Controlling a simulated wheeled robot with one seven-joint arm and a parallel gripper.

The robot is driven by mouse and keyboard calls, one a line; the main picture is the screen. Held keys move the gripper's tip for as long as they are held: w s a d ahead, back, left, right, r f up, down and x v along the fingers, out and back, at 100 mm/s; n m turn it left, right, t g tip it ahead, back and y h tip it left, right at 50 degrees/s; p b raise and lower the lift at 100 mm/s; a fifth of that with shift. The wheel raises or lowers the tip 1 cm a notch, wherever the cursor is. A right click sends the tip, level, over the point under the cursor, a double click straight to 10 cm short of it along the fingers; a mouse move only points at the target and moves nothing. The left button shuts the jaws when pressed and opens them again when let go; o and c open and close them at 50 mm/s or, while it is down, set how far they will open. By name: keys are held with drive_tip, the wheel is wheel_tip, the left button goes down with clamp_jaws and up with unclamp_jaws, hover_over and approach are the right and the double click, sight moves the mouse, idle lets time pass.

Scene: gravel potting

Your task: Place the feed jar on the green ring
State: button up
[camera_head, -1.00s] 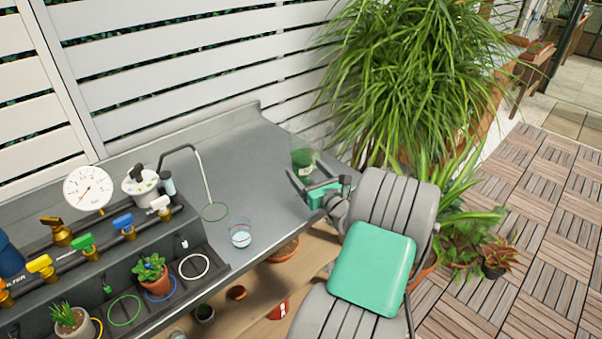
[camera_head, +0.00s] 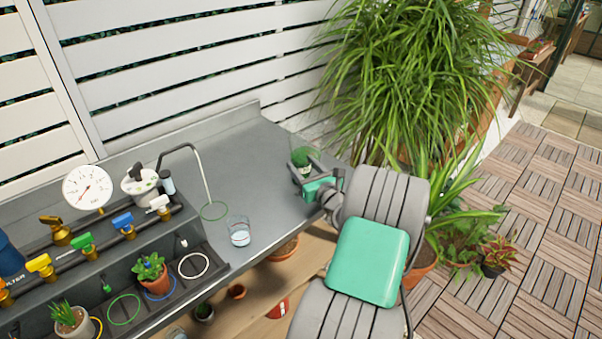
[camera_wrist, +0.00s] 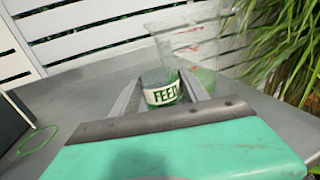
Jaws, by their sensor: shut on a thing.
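The feed jar (camera_wrist: 163,95) is clear glass with green contents and a white FEED label. It stands upright between my fingers in the wrist view, and is partly hidden by them at the counter's back right in the head view (camera_head: 303,157). My gripper (camera_head: 305,168) is shut on it; in the wrist view the fingers (camera_wrist: 163,100) flank it. A thin dark-green ring (camera_head: 214,211) lies on the grey counter under the bent spout. A brighter green ring (camera_head: 124,309) lies in the dark front tray. One green ring shows at left in the wrist view (camera_wrist: 38,140).
A glass of pale liquid (camera_head: 239,232) stands close to the counter ring. A pressure gauge (camera_head: 88,188), coloured valves and a potted plant (camera_head: 149,270) are at left. Another clear vessel (camera_wrist: 205,65) appears beside the jar. Counter between jar and spout is clear.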

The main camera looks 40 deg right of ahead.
clamp_jaws()
drive_tip(key=shift+r, duration=0.15)
drive_tip(key=shift+r, duration=0.55)
drive_tip(key=s+a+r+p, duration=0.3)
drive_tip(key=s+a+r, duration=0.5)
drive_tip(key=s+r, duration=0.3)
drive_tip(key=shift+a+r, duration=0.35)
drive_tip(key=shift+a, duration=0.05)
idle(1.1)
